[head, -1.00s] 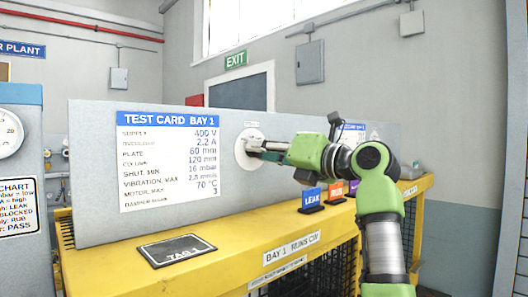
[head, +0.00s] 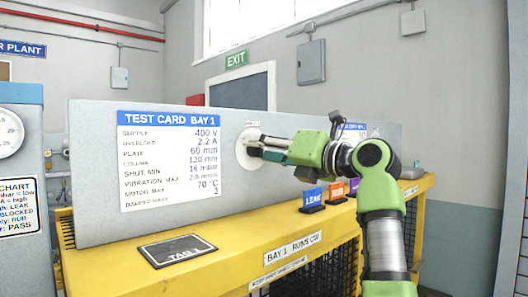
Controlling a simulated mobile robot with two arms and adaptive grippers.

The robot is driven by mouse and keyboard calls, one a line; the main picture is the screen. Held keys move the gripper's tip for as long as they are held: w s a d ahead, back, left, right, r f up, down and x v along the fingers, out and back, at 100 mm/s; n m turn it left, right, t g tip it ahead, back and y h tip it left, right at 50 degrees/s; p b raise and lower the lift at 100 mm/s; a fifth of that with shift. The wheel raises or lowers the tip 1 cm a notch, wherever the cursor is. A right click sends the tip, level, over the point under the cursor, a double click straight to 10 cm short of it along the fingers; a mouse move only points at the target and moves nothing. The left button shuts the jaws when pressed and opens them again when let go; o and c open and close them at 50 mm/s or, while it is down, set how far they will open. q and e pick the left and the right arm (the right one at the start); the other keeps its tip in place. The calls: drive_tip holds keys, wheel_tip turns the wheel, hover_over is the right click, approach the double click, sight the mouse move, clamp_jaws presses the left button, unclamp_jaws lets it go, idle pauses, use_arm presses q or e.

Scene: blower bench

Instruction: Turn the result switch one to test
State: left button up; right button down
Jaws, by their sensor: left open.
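A grey panel (head: 90,170) stands on the yellow bench and carries the white "TEST CARD BAY 1" sheet (head: 168,160). Right of the sheet is a round white switch plate (head: 242,160). My left gripper (head: 255,150), on a green and black arm, points left at this plate, with its dark fingertips in front of the plate's middle. The gripper is open. The fingers hide the switch knob, so its setting and any contact cannot be told. My right gripper is not in view.
A dark "TAG 1" plate (head: 177,250) lies on the yellow bench top (head: 225,262). Blue LEAK (head: 312,198), orange (head: 337,191) and purple (head: 354,187) tags stand below my forearm. A gauge cabinet (head: 20,170) stands at the left.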

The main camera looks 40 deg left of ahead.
use_arm(q)
wheel_tip(320, 180, up, 10)
drive_tip(key=shift+f, duration=0.15)
drive_tip(key=shift+f, duration=0.1)
idle(0.7)
